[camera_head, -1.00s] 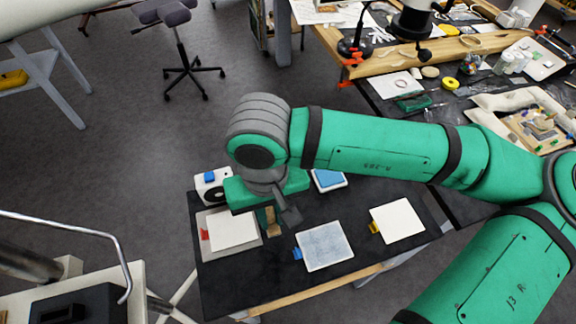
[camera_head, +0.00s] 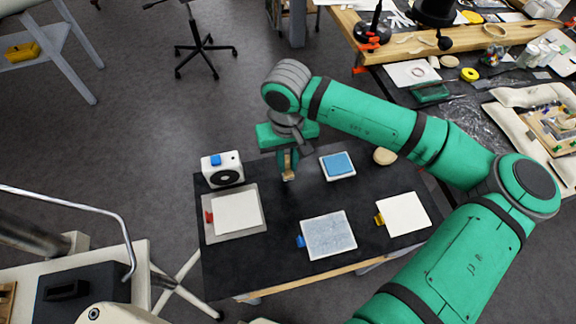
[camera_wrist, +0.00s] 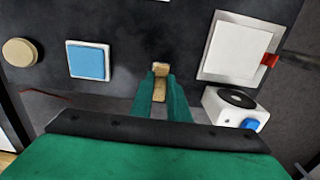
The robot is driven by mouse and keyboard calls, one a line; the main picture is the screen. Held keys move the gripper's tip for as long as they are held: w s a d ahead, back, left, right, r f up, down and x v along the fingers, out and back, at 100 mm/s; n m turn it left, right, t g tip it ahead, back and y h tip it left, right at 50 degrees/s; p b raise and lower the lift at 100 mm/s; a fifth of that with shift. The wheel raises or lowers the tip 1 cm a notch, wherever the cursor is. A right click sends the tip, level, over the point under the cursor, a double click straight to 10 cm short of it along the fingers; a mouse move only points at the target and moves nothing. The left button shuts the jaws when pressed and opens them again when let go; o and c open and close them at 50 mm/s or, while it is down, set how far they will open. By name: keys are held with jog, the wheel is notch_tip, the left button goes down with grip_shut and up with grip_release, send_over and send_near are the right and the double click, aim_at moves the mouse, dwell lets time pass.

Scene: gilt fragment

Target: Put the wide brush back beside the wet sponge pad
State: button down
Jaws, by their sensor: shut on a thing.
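The wide brush (camera_head: 289,175) shows as a small tan piece below my gripper (camera_head: 287,160). My gripper is shut on it. In the wrist view the brush (camera_wrist: 160,85) sticks out between the green fingers of my gripper (camera_wrist: 161,98); the fingers hide part of it. The wet sponge pad, blue in a white tray (camera_head: 338,166), lies on the black table to the right of the brush, apart from it. In the wrist view the pad (camera_wrist: 88,61) is left of the brush. I cannot tell whether the brush touches the table.
A white box with a round black opening (camera_head: 222,170) stands left of my gripper. A white sheet on a grey board (camera_head: 237,215), a grey-blue panel (camera_head: 328,234) and a white panel (camera_head: 404,214) lie nearer. A round tan disc (camera_head: 385,156) lies right of the sponge pad.

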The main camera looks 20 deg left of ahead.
aim_at(288, 168)
jog(key=shift+w+a+f, duration=0.1)
jog(key=shift+w+f, duration=0.15)
jog(key=shift+f, duration=0.15)
jog(key=shift+w+f, duration=0.15)
jog(key=shift+f, duration=0.8)
jog(key=shift+w+f, duration=0.15)
jog(key=shift+f, duration=0.75)
jog(key=shift+f, duration=0.1)
jog(key=c, duration=1.7)
grip_release()
notch_tip(288, 168, up, 12)
jog(key=shift+r, duration=0.15)
